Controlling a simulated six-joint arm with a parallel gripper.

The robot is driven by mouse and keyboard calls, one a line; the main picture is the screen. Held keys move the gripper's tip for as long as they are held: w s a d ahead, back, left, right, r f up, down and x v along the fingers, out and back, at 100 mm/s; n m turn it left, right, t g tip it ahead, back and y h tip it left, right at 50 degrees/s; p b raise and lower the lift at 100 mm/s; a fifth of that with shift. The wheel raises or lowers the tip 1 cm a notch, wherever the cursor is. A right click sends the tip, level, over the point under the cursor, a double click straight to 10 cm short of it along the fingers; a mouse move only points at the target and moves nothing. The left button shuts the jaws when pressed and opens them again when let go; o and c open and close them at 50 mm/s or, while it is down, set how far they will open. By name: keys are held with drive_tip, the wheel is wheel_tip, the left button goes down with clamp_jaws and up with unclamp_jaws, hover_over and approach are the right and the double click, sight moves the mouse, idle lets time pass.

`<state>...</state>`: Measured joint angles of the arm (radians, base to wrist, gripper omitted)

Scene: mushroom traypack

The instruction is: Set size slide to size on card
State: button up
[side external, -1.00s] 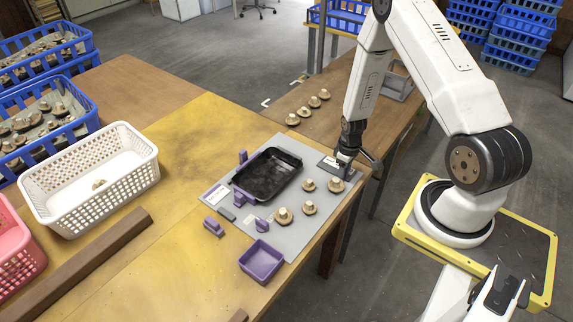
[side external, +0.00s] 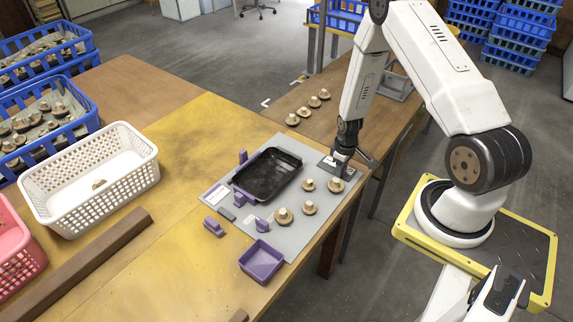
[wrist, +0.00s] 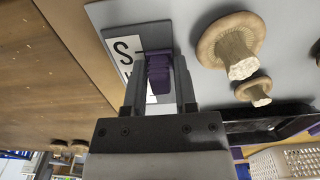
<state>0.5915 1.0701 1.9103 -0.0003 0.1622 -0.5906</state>
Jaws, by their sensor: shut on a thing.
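My gripper (wrist: 160,84) is shut on the purple size slide (wrist: 159,68), with one finger on each side of it. The slide sits over a white strip (wrist: 126,46) on a dark plate. A black "S" shows beside the slide, and part of another letter shows below it; the rest of the strip is hidden. In the side view my gripper (side external: 339,165) is low over the grey plate (side external: 328,168) at the mat's right end, and the slide is hidden there. A small white card (side external: 217,193) lies at the mat's left end, too small to read.
The grey mat (side external: 215,182) holds a black tray (side external: 284,155), several mushrooms (side external: 309,207) and small purple fixtures. A purple bin (side external: 262,262) is at its front edge. A white basket (side external: 135,160) stands to the left. In the wrist view mushrooms (wrist: 240,45) are right of the fingers.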

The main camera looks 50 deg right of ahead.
drive_tip(key=shift+w, duration=1.3)
drive_tip(key=o, duration=0.9)
drive_tip(key=shift+o, duration=0.2)
drive_tip(key=shift+r, duration=0.15)
drive_tip(key=shift+r, duration=2.1)
drive_tip(key=shift+r, duration=0.1)
